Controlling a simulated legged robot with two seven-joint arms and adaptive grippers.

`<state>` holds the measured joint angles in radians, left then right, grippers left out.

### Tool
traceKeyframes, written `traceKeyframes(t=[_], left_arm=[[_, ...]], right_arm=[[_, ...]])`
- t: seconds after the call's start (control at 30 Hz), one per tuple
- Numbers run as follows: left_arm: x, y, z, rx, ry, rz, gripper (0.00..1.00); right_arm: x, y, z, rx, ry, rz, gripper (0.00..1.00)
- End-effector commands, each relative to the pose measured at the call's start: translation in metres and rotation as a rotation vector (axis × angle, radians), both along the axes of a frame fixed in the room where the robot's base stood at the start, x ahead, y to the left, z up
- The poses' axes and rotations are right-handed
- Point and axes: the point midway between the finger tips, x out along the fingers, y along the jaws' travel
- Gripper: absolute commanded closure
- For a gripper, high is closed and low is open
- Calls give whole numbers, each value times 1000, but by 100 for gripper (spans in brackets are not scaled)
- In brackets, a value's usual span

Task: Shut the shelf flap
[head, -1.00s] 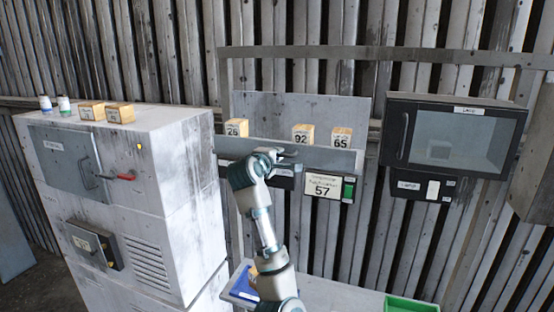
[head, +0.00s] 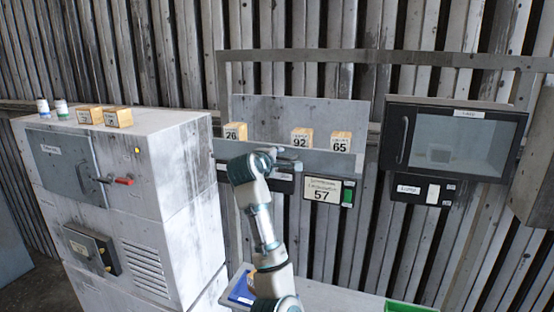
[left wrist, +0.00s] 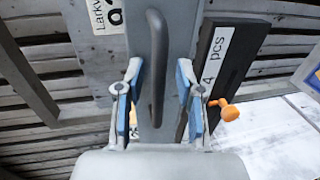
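The shelf flap (head: 322,162) looks like the long grey strip along the front of the wall shelf, below the numbered boxes. I cannot tell its exact tilt. My left gripper (head: 288,164) is in front of it, and my wrist covers part of it. In the left wrist view, a dark bar handle (left wrist: 157,60) on a grey panel runs between the two blue-padded fingers of my left gripper (left wrist: 158,98). The fingers stand apart on either side of it, with no clear contact. My right gripper is not in view.
Boxes marked 26 (head: 235,131), 92 (head: 302,137) and 65 (head: 340,142) stand on the shelf. A sign marked 57 (head: 322,190) hangs below. A white cabinet (head: 185,190) is left; a dark glass-fronted box (head: 455,145) is right.

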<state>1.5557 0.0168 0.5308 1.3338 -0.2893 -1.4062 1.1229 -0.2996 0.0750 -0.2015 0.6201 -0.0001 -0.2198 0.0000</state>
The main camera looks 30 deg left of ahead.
Motion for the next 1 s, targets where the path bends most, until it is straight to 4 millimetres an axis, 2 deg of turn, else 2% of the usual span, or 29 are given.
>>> traceKeyframes(t=[0.17, 0.27, 0.6, 0.7, 0.83, 1.0], left_arm=[[-4, 0, 1, 0, -1, 2, 63], [-14, -2, 4, -1, -3, 3, 63], [-83, -19, 18, -1, -3, 2, 63], [-97, -23, 21, -1, -1, 1, 63], [-108, -25, 23, 0, 2, 1, 63], [-111, -26, 23, -1, 3, 0, 63]], right_arm=[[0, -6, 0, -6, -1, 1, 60], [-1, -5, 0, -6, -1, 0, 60], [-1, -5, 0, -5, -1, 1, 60], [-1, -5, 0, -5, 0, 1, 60], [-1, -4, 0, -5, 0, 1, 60], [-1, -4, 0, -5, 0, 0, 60]])
